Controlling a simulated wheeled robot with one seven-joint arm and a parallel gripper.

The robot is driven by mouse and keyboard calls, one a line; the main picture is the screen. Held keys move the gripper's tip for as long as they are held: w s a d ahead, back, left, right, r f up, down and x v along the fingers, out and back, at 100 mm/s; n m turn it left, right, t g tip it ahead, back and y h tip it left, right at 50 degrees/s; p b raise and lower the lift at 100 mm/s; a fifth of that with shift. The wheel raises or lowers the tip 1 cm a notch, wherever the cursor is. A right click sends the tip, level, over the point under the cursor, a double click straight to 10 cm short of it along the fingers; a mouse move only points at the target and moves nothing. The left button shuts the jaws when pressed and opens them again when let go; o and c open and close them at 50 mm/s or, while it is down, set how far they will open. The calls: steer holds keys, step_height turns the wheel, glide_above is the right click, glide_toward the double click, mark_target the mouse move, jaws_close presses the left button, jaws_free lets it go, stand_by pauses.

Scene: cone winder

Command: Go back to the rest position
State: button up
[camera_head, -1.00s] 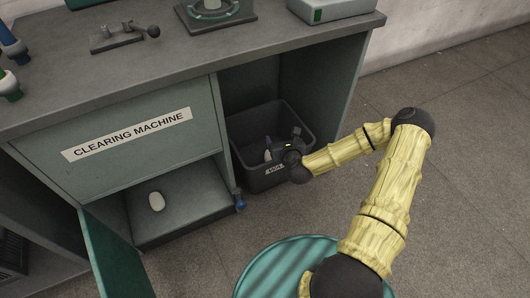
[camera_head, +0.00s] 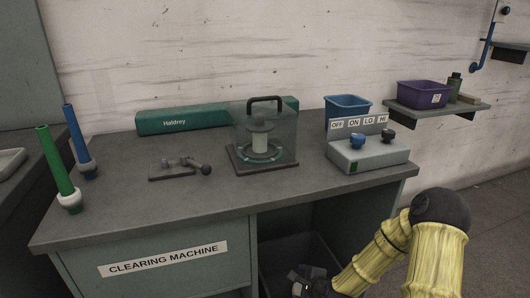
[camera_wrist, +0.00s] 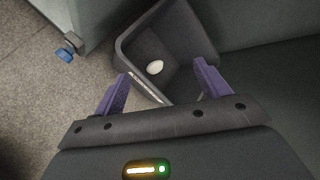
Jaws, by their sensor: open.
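My gripper (camera_wrist: 161,78) is open, with its two purple fingers spread and nothing between them. In the wrist view it is over the dark bin (camera_wrist: 180,30), and a small white oval piece (camera_wrist: 155,67) lies inside the bin, apart from the fingers. In the head view my gripper (camera_head: 306,284) shows at the bottom edge, in the bay under the bench, in front of the bin (camera_head: 280,262). The fingertips cannot be made out there.
The bench top (camera_head: 225,195) is above my gripper, with a glass-covered device (camera_head: 264,140) and a switch box (camera_head: 367,155) on it. A blue knob (camera_wrist: 63,54) sticks out beside the bin in the wrist view. Open floor (camera_head: 495,215) lies to the right.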

steer(key=s+d+r+n+g+h+p, duration=0.2)
steer(key=s+r+n+g+p, duration=0.1)
steer(key=s+r+n, duration=0.8)
steer(key=s+d+r+n+g+h+p, duration=0.25)
steer(key=s+r+n, duration=0.55)
steer(key=r, duration=0.5)
step_height(320, 180, up, 38)
steer(key=p, duration=3.8)
steer(key=shift+w+a+f+y, duration=0.15)
steer(key=shift+w+a+y, duration=0.15)
steer(key=shift+y, duration=0.15)
steer(key=shift+f, duration=0.1)
